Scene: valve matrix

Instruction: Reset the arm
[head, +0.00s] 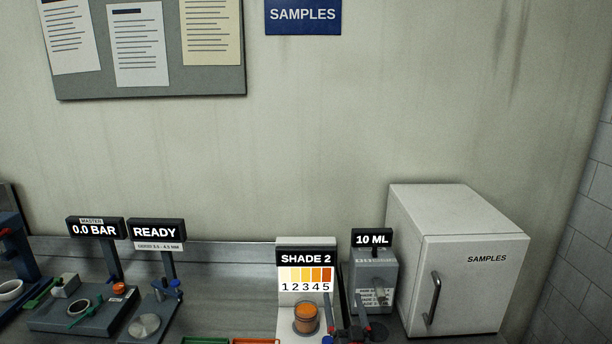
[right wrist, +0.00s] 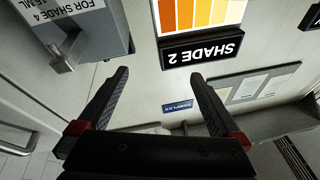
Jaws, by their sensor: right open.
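My right gripper (head: 345,302) is at the bottom of the head view, in front of the shade station and the 10 ML box. In the right wrist view my right gripper (right wrist: 160,76) has its two dark fingers spread wide with nothing between them. The shade station (head: 306,256) reads SHADE 2 above a yellow-to-orange scale, and it shows upside down in the wrist view (right wrist: 202,48). A jar with orange contents (head: 306,318) stands in front of it, left of the gripper. My left gripper is not in view.
A grey box (head: 373,272) under a 10 ML display stands right of the shade station. A white SAMPLES cabinet (head: 465,285) is at the right. Stations reading 0.0 BAR (head: 95,229) and READY (head: 155,230) stand at the left. Green (head: 205,341) and orange (head: 256,341) tray edges show at the bottom.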

